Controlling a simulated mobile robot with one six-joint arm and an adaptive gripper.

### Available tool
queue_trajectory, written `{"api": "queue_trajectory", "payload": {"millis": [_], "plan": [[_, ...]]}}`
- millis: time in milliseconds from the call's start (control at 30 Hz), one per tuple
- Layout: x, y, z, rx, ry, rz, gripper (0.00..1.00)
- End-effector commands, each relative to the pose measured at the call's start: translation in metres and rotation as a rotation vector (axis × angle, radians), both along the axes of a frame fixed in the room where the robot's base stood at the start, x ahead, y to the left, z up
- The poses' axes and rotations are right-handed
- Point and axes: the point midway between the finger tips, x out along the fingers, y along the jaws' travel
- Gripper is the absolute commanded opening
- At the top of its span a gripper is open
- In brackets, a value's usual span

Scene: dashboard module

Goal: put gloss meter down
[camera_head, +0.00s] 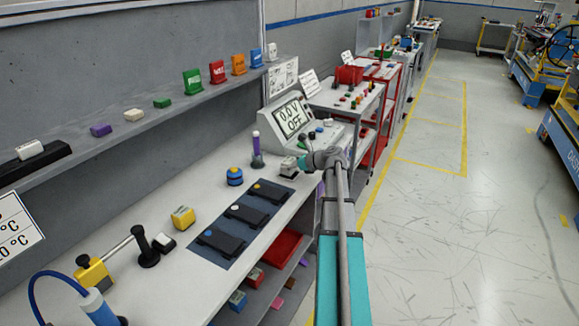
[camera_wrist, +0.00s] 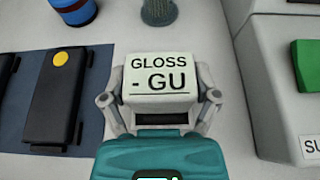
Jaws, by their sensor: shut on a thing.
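The gloss meter (camera_wrist: 158,76) is a small whitish block labelled "GLOSS - GU" in the wrist view. My gripper (camera_wrist: 160,98) is shut on it, with one finger on each side. In the head view the gloss meter (camera_head: 289,167) shows at the end of my gripper (camera_head: 303,163), over the right part of the white bench (camera_head: 150,276). I cannot tell whether its underside touches the bench top.
A dark blue mat (camera_head: 228,247) with several black devices lies to the left. A power supply display unit (camera_head: 290,118) stands behind, close on the right in the wrist view.

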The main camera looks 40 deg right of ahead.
Motion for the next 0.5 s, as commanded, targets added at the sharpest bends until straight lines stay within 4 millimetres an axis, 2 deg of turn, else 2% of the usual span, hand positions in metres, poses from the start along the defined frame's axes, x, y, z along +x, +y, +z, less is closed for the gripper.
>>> {"api": "queue_trajectory", "payload": {"millis": [367,400,467,500], "plan": [[0.0002,0.0003,-0.0038,0.000,0.000,0.000,0.24],[0.0002,0.0003,-0.0025,0.000,0.000,0.000,0.87],[0.0002,0.0003,-0.0024,0.000,0.000,0.000,0.98],[0.0002,0.0003,-0.0024,0.000,0.000,0.000,1.00]]}}
